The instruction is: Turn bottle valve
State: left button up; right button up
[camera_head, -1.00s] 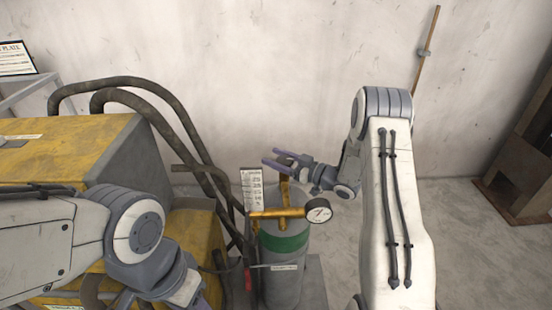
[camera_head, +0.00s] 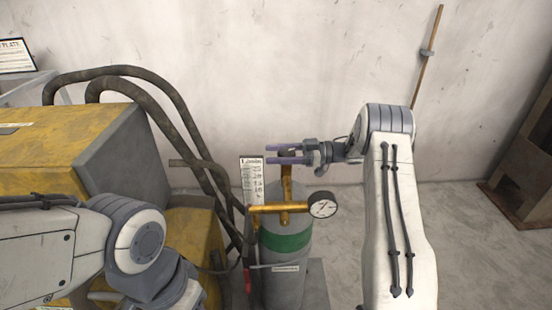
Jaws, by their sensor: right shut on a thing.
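A grey gas bottle (camera_head: 284,287) with a green band (camera_head: 285,243) stands upright near the middle. A brass valve fitting (camera_head: 275,208) sits on its top, with a vertical stem and a dark knob (camera_head: 287,157) at the top end. A round white gauge (camera_head: 322,205) is on the fitting's right side. My right gripper (camera_head: 284,154) reaches in from the right and is shut on the dark valve knob, one finger on each side. My left arm is at lower left; its gripper is outside the picture.
A yellow and grey machine (camera_head: 60,155) with thick dark hoses (camera_head: 165,100) stands left of the bottle. A white tag (camera_head: 251,182) with printing hangs beside the valve. A pale wall is behind; the floor at right is clear up to a dark rusty frame (camera_head: 525,165).

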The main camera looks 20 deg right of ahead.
jog(key=shift+s+n+g, duration=0.15)
jog(key=shift+n+g, duration=0.25)
jog(key=shift+g, duration=0.2)
jog(key=o, duration=1.4)
jog(key=shift+c, duration=0.2)
jog(key=s+d+b, duration=0.2)
jog(key=d+b, duration=0.2)
jog(key=d, duration=0.6)
jog(key=shift+d, duration=0.15)
